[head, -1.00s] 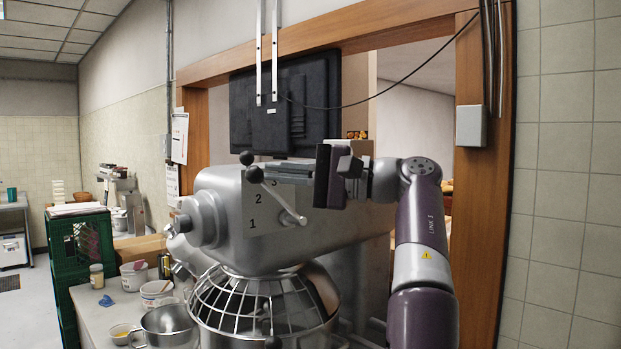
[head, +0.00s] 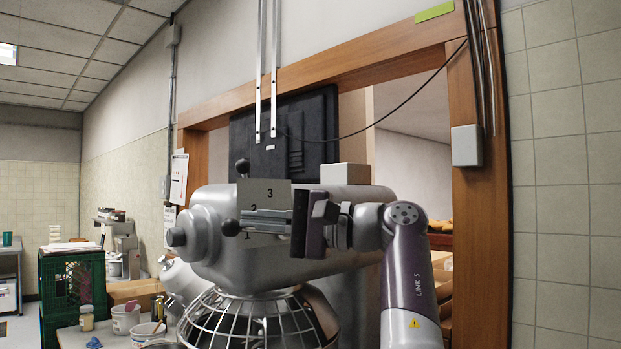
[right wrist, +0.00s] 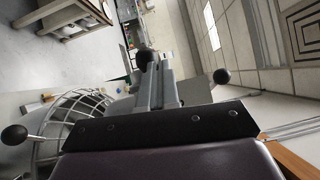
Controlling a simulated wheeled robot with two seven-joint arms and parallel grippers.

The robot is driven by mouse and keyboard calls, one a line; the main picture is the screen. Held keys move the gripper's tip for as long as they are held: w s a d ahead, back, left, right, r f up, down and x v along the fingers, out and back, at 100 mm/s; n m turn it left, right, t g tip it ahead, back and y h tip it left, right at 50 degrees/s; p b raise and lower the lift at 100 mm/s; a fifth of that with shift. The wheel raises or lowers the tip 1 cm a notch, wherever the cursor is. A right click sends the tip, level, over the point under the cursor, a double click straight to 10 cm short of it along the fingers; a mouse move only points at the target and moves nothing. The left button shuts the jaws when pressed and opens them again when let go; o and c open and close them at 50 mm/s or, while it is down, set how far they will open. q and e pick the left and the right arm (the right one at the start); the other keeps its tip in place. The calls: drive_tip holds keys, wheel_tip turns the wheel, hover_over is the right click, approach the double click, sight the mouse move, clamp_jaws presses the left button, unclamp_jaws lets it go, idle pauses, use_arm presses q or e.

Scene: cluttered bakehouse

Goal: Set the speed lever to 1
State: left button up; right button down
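The mixer (head: 345,252) stands ahead with its grey number plate (head: 276,184) marked 1, 2 and 3. The speed lever's black knob (head: 230,228) sits at the left, beside the 1, at about its height. My right gripper (head: 265,220) lies across the plate pointing left, its fingers close together and their tips right by the knob. The right wrist view shows the knob (right wrist: 145,58) just beyond the fingertips (right wrist: 153,75). The lever's rod is hidden behind the fingers, so I cannot tell whether they touch it. My left gripper is not in view.
A second black knob (head: 242,166) sticks up at the plate's top left. The wire bowl guard (head: 250,318) is below. A dark screen (head: 300,125) hangs behind. A green crate (head: 72,285) and a cluttered counter are at left.

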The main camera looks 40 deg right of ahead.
drive_tip(key=shift+s+a+f, duration=0.1)
drive_tip(key=shift+s+a, duration=0.05)
drive_tip(key=shift+a, duration=0.05)
idle(0.6)
drive_tip(key=v, duration=1.2)
drive_tip(key=shift+s+d+f, duration=0.2)
drive_tip(key=shift+d, duration=0.1)
